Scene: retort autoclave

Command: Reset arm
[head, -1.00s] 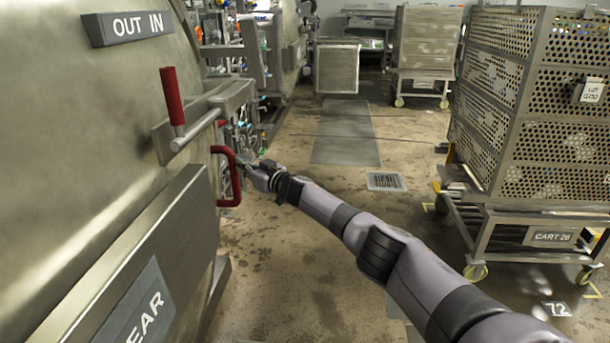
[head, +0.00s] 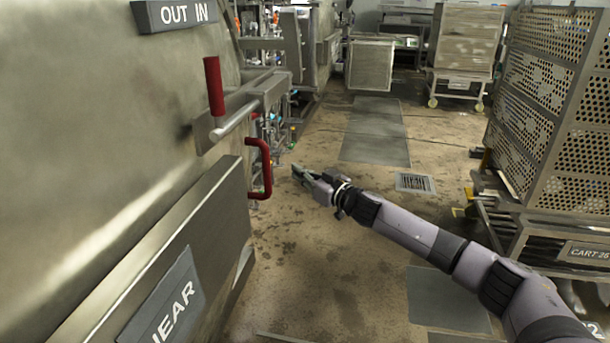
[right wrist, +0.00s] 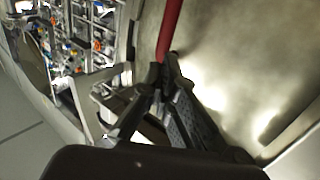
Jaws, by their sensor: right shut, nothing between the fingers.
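My right arm (head: 425,235) reaches in from the lower right in the head view. Its gripper (head: 297,171) is shut and empty, just right of the red D-shaped handle (head: 265,168) on the vessel and apart from it. In the right wrist view the gripper fingers (right wrist: 168,70) are together, and a red bar (right wrist: 168,30) shows beyond their tips. A red upright lever grip (head: 214,86) stands above the D-handle on a metal bracket. My left gripper does not show.
The large steel vessel (head: 90,120) with an OUT IN sign (head: 174,13) fills the left. A perforated cart (head: 545,110) stands at right. Another cart (head: 466,45) stands at the back. The wet floor (head: 310,240) between vessel and cart is open.

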